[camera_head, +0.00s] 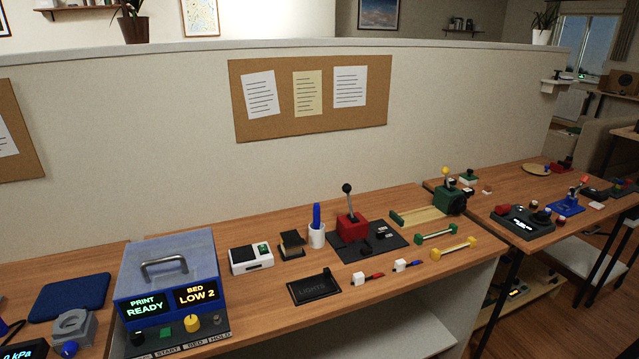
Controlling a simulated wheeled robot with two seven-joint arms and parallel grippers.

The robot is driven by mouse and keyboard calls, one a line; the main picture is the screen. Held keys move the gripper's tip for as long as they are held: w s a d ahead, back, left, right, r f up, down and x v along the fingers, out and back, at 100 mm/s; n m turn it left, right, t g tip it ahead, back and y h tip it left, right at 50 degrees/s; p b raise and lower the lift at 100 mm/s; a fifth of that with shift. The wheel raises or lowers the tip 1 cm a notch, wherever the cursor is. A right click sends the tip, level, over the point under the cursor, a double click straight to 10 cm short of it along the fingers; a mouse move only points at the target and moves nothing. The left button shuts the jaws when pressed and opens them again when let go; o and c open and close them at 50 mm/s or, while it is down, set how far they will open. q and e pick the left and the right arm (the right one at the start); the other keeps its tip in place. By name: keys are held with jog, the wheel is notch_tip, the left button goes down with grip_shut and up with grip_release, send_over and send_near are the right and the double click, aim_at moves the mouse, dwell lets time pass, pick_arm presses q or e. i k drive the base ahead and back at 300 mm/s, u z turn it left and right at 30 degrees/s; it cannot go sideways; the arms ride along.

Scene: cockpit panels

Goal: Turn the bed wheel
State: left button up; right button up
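A blue box-shaped machine (215,262) with a grey handle on its lid stands on the wooden bench at the lower left. Its left screen (146,305) reads PRINT READY and its right screen (197,295) reads BED LOW 2. A yellow wheel (192,323) sits on the dark front panel, just above the BED label (193,345). A green START button (165,332) is to its left, and a small control above HOLD is to its right. Neither of my grippers is in view.
A white box (251,259), a black LIGHTS panel (315,287) and a red-based lever (352,225) stand right of the machine. A blue pad (70,296) and grey device (74,327) are at left. Bare bench lies in front of the LIGHTS panel.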

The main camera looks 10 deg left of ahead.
aim_at(192, 323)
jog(key=u, duration=1.3)
